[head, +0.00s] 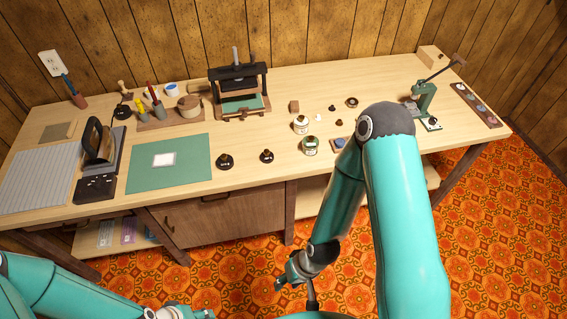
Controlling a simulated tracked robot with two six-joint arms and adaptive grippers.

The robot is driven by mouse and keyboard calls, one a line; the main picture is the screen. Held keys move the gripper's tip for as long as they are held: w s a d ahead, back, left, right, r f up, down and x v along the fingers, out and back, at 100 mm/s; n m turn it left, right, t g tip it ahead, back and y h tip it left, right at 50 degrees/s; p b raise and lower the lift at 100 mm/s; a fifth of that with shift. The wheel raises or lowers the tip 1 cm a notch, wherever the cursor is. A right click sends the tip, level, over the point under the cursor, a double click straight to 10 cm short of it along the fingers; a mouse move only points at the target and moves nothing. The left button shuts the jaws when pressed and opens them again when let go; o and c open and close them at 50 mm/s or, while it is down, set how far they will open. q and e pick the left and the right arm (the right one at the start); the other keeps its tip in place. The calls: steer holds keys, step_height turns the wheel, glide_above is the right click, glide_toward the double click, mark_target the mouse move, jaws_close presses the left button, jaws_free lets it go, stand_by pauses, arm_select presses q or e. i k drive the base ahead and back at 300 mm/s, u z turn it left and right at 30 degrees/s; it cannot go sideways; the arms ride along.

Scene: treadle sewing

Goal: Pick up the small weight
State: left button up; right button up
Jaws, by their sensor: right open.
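Two dark round weights with knobs on top stand upright on the wooden table near its front edge, right of the green mat. The small weight (267,156) is the right one, and the larger weight (225,161) stands to its left. My right gripper (296,285) is open and empty. It hangs low in front of the table, below and slightly right of the small weight in the picture, well apart from it.
The green mat (197,172) holds a white card. Small jars (310,146) stand right of the small weight. A black press (238,85) stands behind it, and a green lever tool (424,102) at the right. My right arm covers part of the table. The wood around the small weight is clear.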

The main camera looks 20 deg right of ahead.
mark_target(267, 157)
steer(key=u, duration=0.15)
steer(key=i, duration=0.9)
steer(key=z, duration=0.05)
